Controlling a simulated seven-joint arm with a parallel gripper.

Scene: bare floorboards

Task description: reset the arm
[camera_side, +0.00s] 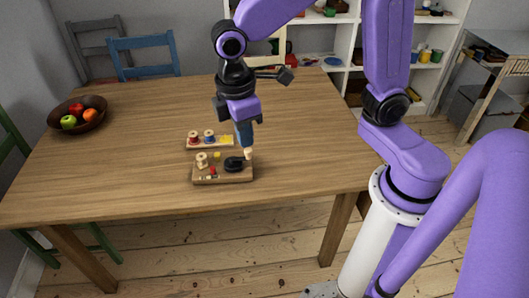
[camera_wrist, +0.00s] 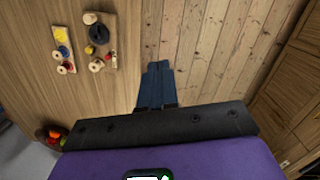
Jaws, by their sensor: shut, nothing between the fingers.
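My gripper (camera_side: 244,142) is over the table in the side view, pointing down above the right end of the nearer wooden board (camera_side: 225,180). Its blue fingers are pressed together and empty; the wrist view also shows the gripper (camera_wrist: 158,68) shut. In the side view the fingertips are close to a pale peg (camera_side: 248,154) at the board's right end; I cannot tell if they touch. In the wrist view, both boards lie at the upper left, apart from the fingers.
The table (camera_side: 120,150) holds a second small board (camera_side: 195,147) with red, blue and yellow pieces behind the nearer one. A dark fruit bowl (camera_side: 93,122) stands at the far left. The nearer board carries a black piece (camera_side: 233,164). Chairs (camera_side: 145,57) and shelves stand behind.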

